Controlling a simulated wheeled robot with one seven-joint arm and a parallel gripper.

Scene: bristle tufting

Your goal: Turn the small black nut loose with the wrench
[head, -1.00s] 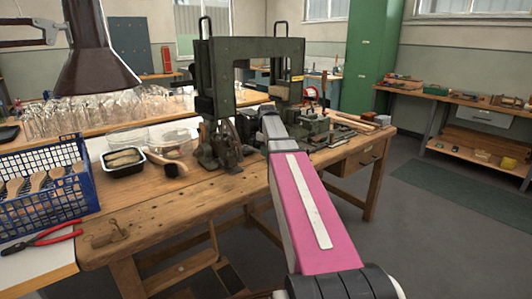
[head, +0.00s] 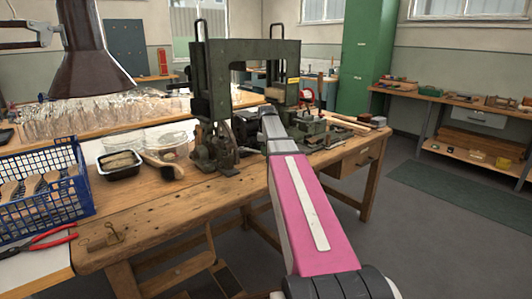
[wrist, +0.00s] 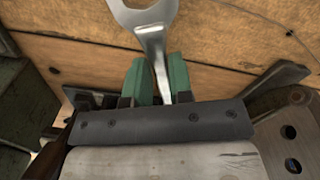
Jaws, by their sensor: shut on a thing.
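In the wrist view the wrench (wrist: 152,32) is a shiny steel open-ended wrench, its jaw at the top edge of the picture. My gripper (wrist: 160,82), with green finger pads, is shut on its shank. The wrench's open end lies over the wooden bench top, with no nut visible in it. In the head view my pink arm reaches to the dark green machine (head: 245,100) on the bench, and the gripper and wrench are hidden behind the arm. I cannot make out the small black nut in either view.
Metal parts of the machine stand close around the gripper. A dark hanging lamp (head: 93,60) is at upper left.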

